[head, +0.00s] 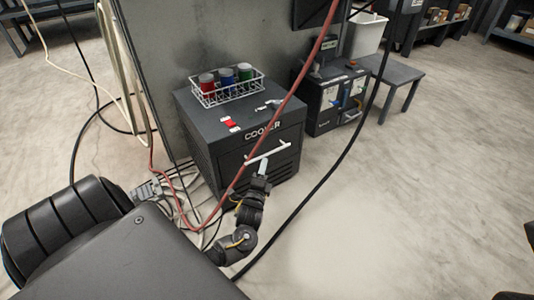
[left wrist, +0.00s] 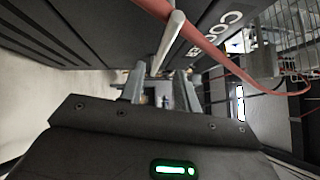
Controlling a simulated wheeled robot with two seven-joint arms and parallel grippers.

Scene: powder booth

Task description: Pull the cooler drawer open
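The cooler (head: 207,125) is a dark grey box with "COOLER" lettering, standing on the floor against a grey panel. Its drawer front (head: 285,165) looks flush with the body and carries a pale bar handle (head: 277,150). The handle also shows in the left wrist view (left wrist: 171,42), running lengthwise just ahead of the fingers. My left gripper (head: 262,166) is at the middle of the handle. In the left wrist view its two fingers (left wrist: 160,88) are apart, with a gap between them. I cannot tell whether they touch the handle. My right gripper is not in view.
A red hose (head: 290,92) hangs across the cooler front, close to my left gripper; a black cable (head: 345,150) hangs to its right. A white wire basket (head: 226,90) with several jars sits on the cooler. The floor (head: 400,210) to the right is clear.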

